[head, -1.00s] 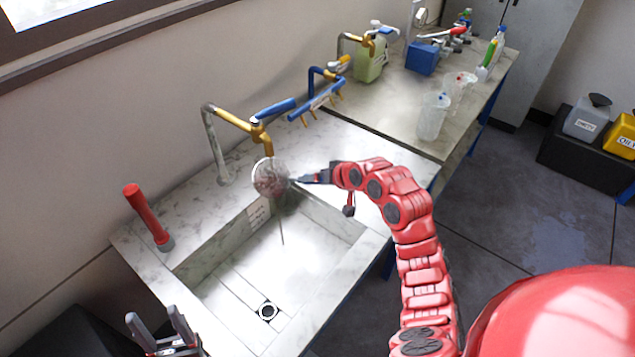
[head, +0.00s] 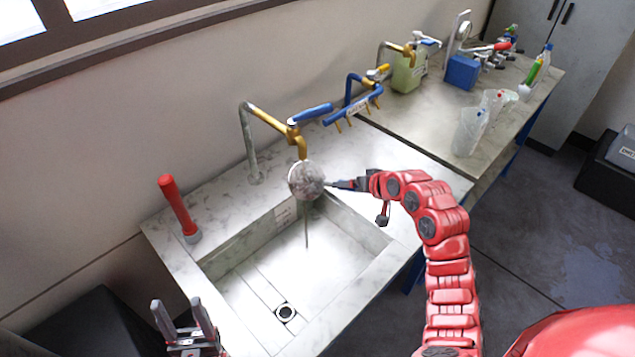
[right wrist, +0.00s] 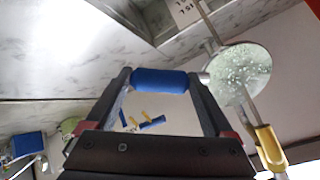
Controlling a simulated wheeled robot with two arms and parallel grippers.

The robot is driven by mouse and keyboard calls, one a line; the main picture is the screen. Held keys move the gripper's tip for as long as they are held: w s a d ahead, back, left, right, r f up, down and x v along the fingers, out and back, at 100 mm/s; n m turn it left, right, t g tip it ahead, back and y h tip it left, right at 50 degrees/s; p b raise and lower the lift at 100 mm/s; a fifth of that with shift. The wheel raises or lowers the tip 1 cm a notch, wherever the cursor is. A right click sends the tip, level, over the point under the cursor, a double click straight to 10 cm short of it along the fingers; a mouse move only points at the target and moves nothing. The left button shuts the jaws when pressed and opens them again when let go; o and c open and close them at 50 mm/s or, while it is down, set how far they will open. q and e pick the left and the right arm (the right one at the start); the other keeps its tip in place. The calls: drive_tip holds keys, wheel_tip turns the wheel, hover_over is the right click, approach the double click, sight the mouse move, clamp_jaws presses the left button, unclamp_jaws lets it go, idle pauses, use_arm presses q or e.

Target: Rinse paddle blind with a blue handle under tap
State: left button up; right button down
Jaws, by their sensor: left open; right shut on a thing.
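The paddle blind has a round grey disc (head: 306,180) and a blue handle (right wrist: 160,81). My right gripper (head: 345,184) is shut on the handle, which shows between its fingers in the right wrist view. The disc is held over the sink's back edge, directly below the spout of the brass tap (head: 297,140). Droplets cover the disc (right wrist: 240,75) in the right wrist view, and the tap spout (right wrist: 268,145) points at it. A thin stream runs down from the disc toward the sink (head: 255,285). My left gripper (head: 184,318) is open and empty at the lower left.
A red-handled upright tool (head: 178,208) stands on the counter left of the sink. The side table holds a green jug (head: 408,72), a blue box (head: 462,72) and clear beakers (head: 468,132).

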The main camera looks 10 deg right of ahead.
drive_tip(key=shift+a, duration=0.25)
drive_tip(key=shift+w+a, duration=0.1)
drive_tip(key=shift+a, duration=0.2)
drive_tip(key=shift+d, duration=0.2)
drive_tip(key=shift+d+r, duration=0.1)
drive_tip(key=shift+d, duration=0.3)
drive_tip(key=shift+s, duration=0.2)
